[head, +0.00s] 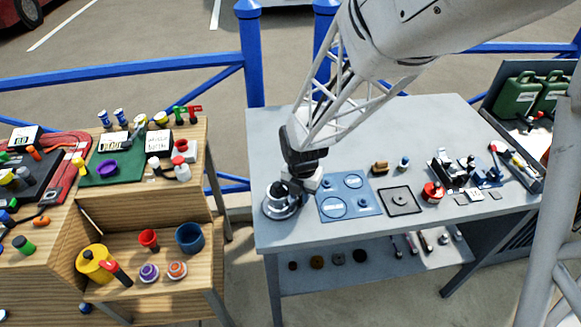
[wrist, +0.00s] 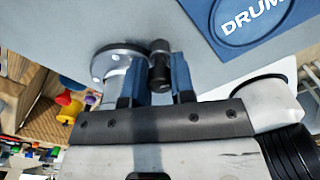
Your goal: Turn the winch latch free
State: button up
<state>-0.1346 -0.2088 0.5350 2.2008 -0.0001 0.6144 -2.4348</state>
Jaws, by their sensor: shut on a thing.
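A silver winch (head: 281,207) with a round flanged base stands at the left front of the grey table in the head view. Its round metal flange (wrist: 108,66) also shows in the wrist view, left of my fingers. My gripper (head: 294,186) is down at the winch's top right side. In the wrist view my gripper (wrist: 157,84) has its two blue fingers on either side of a dark cylindrical knob, which seems to be the winch latch (wrist: 159,62). The gripper is shut on it. The fingers and wrist hide much of the latch.
A blue mat (head: 349,196) with printed circles lies just right of the winch; its DRUM mark (wrist: 252,14) shows in the wrist view. A dark square tray (head: 401,201) and a red-topped part (head: 432,192) stand further right. A wooden bench (head: 150,215) stands left, across a gap.

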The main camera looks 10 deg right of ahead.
jog(key=shift+n, duration=2)
jog(key=o, duration=0.5)
jog(key=shift+r, duration=0.1)
jog(key=shift+r, duration=3.4)
